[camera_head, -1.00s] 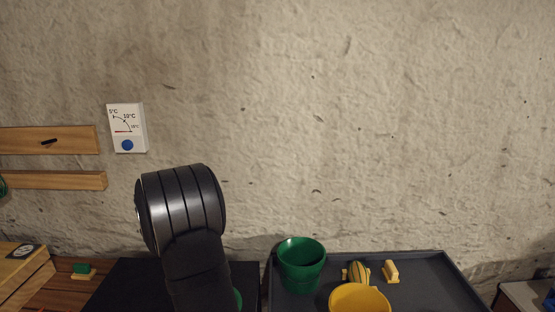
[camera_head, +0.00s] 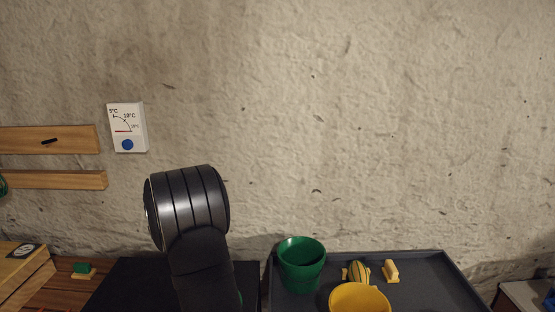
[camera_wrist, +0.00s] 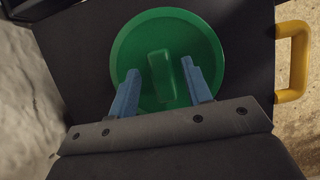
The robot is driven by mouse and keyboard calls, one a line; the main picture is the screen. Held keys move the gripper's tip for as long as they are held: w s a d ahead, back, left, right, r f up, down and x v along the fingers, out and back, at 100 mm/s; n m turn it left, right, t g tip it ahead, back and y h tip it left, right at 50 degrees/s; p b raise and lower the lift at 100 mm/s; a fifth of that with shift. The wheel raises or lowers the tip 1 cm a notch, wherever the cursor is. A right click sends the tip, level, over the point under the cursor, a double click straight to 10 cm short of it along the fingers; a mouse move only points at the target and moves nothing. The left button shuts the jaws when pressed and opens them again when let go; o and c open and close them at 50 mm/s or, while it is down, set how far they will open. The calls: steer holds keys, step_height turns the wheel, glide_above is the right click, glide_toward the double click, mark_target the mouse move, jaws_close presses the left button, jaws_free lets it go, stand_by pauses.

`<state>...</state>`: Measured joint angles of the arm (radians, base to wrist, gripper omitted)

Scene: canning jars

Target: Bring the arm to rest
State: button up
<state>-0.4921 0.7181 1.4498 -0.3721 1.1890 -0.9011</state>
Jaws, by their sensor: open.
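My gripper (camera_wrist: 160,88) shows in the wrist view with its two blue fingers apart. A round green lid (camera_wrist: 168,30) with a raised bar handle (camera_wrist: 161,74) lies on a dark surface beyond the fingers. The handle appears between the fingers, with gaps at both sides. How far the fingertips are above the lid I cannot tell. In the head view my arm stands at the left of centre and hides the gripper. A sliver of green shows beside it at the bottom.
A dark tray (camera_head: 428,276) at the right holds a green cup (camera_head: 302,265), a yellow bowl (camera_head: 358,299), a striped yellow-green piece (camera_head: 359,271) and a small yellow piece (camera_head: 391,271). A wooden box (camera_head: 22,272) and a green-topped block (camera_head: 83,270) are at the left.

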step_height(320, 180, up, 2)
steer(key=shift+r, duration=0.1)
steer(key=s+d+r, duration=0.2)
steer(key=d+r, duration=0.5)
steer(key=d, duration=0.5)
steer(key=w+d+r, duration=0.3)
steer(key=d, duration=0.5)
steer(key=w+d+r, duration=0.2)
steer(key=w+d, duration=0.2)
steer(key=d, duration=0.4)
steer(key=w+d+r, duration=0.3)
steer(key=d, duration=0.5)
steer(key=w+a+f, duration=0.5)
steer(key=a, duration=0.1)
steer(key=shift+w+a+f, duration=0.2)
steer(key=shift+a, duration=0.2)
